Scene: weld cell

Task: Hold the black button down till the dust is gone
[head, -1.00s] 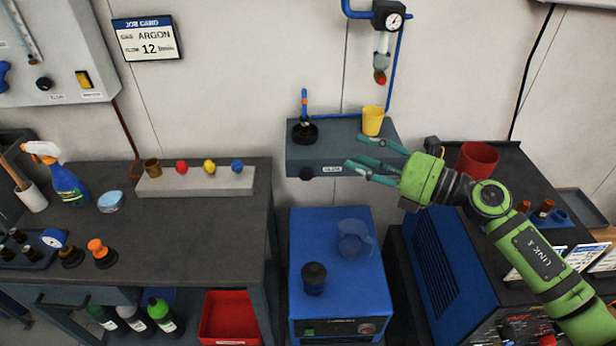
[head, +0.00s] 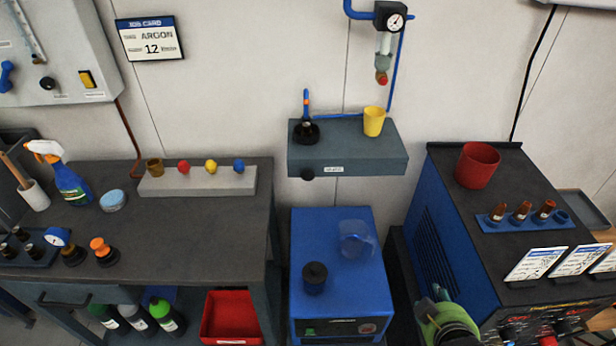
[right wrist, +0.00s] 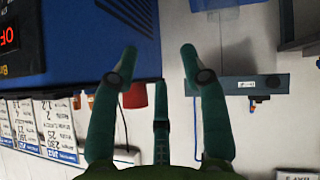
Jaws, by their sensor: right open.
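A black button (head: 314,278), a round knob-like cap, stands on top of the blue cabinet (head: 340,222). A clear, bluish see-through dome or cup (head: 356,240) is behind it to the right; I cannot clearly make out dust in it. My right gripper (head: 436,294) is at the bottom of the head view, right of the blue cabinet and apart from the button. In the right wrist view its fingers (right wrist: 159,49) are spread with nothing between them. My left gripper is not in view.
The blue welder (head: 424,240) stands right of the cabinet, carrying a red cup (head: 477,165) and cards. A grey wall shelf (head: 350,156) with a yellow cup (head: 374,121) is above the cabinet. A dark workbench (head: 170,225) is at left.

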